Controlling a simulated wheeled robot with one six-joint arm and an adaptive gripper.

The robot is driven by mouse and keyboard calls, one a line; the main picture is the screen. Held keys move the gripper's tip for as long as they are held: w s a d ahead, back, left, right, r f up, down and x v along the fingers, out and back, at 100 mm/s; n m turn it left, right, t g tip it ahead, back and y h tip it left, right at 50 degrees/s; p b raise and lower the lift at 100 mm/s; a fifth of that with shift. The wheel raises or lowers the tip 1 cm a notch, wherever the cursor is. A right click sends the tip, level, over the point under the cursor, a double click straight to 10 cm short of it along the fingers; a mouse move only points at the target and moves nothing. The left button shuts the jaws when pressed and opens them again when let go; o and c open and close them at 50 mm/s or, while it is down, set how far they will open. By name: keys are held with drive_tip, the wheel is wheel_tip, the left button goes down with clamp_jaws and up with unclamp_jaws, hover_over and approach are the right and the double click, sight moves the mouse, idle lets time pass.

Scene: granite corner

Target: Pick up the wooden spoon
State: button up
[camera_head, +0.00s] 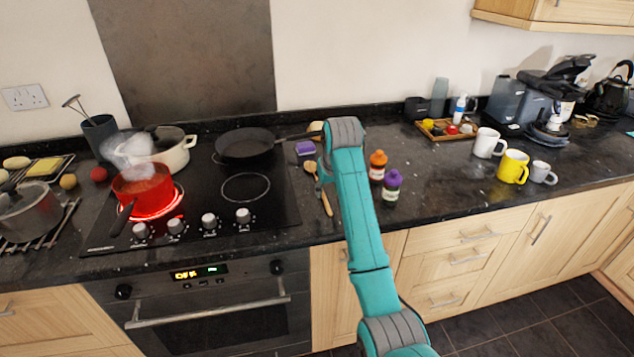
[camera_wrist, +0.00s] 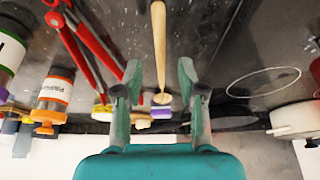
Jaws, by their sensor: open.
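The wooden spoon (camera_head: 326,203) lies on the dark granite counter just right of the hob, left of my arm. In the wrist view the spoon (camera_wrist: 159,45) runs from the top edge down the middle, its rounded head lower down. My gripper (camera_wrist: 159,76) is open, with one finger on each side of the spoon in that picture. Nothing is held. I cannot tell how high the fingers are above the counter. In the head view my gripper is hidden behind my arm.
Red tongs (camera_wrist: 88,45) lie beside the spoon. A purple sponge (camera_head: 305,148) sits behind it. Orange-capped (camera_head: 377,166) and purple-capped (camera_head: 392,188) jars stand right of my arm. On the hob are a frying pan (camera_head: 245,143) and a red pot (camera_head: 143,189) on a glowing ring.

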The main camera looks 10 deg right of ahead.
sight(324, 197)
drive_tip(key=w+f, duration=0.2)
drive_tip(key=f, duration=0.1)
drive_tip(key=shift+w+f, duration=0.15)
drive_tip(key=shift+w, duration=0.1)
drive_tip(key=shift+w+f, duration=0.25)
drive_tip(key=shift+f, duration=0.35)
clamp_jaws()
